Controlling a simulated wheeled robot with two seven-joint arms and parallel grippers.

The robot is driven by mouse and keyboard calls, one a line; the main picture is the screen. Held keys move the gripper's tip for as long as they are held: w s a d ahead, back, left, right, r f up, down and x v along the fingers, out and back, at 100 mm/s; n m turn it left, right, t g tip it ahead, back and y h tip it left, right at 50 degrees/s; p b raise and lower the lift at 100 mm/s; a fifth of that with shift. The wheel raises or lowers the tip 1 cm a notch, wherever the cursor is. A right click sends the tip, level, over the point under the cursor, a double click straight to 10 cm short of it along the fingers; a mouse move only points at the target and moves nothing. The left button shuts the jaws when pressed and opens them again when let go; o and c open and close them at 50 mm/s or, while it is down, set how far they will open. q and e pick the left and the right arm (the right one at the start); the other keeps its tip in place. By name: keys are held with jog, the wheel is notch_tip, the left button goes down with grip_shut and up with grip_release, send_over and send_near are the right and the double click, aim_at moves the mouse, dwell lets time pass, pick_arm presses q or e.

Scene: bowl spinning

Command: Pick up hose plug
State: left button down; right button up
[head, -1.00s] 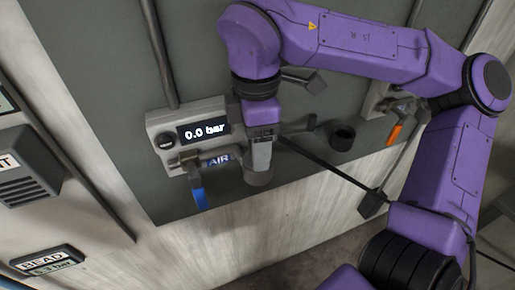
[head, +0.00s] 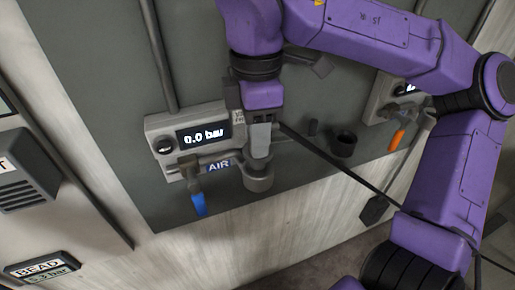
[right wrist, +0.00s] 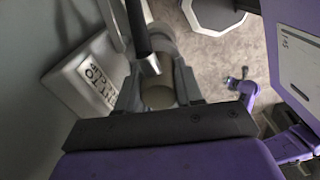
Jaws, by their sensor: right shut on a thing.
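My right gripper (head: 260,146) is in front of the wall panel, just above a grey round holder (head: 258,180). It is shut on the hose plug, which is mostly hidden by the gripper in the head view. In the right wrist view a metal plug end (right wrist: 150,66) with a black shaft shows between the fingers of the right gripper (right wrist: 157,85). A dark hose (head: 335,164) runs from beside the gripper down to the right. My left gripper is not in view.
A grey gauge box (head: 160,127) reading 0.0 bar and a blue valve lever (head: 198,204) are close left of the gripper. An empty dark round holder (head: 343,144) and an orange lever (head: 397,139) are to the right.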

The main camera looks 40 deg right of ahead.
jog(key=s+a+r, duration=0.9)
jog(key=s+r, duration=0.1)
jog(key=r, duration=0.3)
jog(key=shift+s+r, duration=0.15)
jog(key=shift+r, duration=0.25)
dwell(0.7)
